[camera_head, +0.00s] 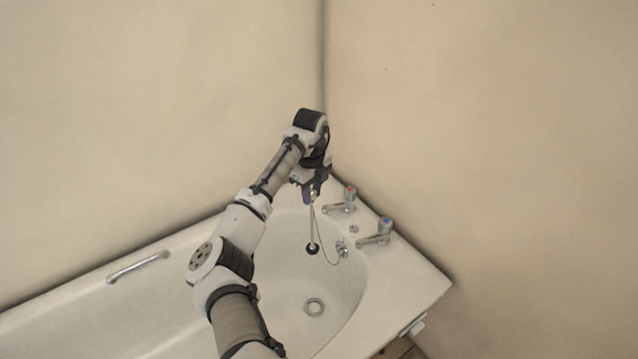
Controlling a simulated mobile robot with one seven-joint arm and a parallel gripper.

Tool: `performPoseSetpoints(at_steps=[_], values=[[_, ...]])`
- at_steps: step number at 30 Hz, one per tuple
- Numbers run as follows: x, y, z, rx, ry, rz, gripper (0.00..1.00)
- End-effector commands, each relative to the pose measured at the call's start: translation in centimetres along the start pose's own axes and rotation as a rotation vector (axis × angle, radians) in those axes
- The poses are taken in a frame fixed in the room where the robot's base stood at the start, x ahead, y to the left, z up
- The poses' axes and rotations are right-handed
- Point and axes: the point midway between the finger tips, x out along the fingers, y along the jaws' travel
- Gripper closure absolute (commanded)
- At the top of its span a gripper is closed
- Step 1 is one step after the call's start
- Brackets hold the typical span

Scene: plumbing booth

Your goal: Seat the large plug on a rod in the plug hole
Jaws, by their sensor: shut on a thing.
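The plug (312,249) is a black round stopper at the lower end of a thin pale rod (311,222). My gripper (312,201) points down and is shut on the upper end of the rod. The plug hangs below it, inside the bath's outline and near its tap end. The plug hole (314,307) is a metal-ringed round drain in the bath floor. It shows lower in the picture than the plug, and the two are apart. The plug's height above the bath floor is hard to tell.
A thin chain (325,255) loops from near the rod to a metal overflow fitting (342,248). A red-topped tap (345,203) and a blue-topped tap (378,235) stand on the bath rim (412,278). A grab handle (138,266) is at left. Walls meet behind my arm.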

Motion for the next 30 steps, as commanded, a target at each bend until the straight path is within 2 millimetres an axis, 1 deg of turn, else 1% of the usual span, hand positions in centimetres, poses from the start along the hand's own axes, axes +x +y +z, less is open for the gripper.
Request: performPoseSetpoints(at_steps=[1, 30], values=[[0.8, 0.0, 0.0, 0.0, 0.0, 0.001, 1.0], [12.4, 0.0, 0.0, -0.001, 0.0, 0.001, 1.0]])
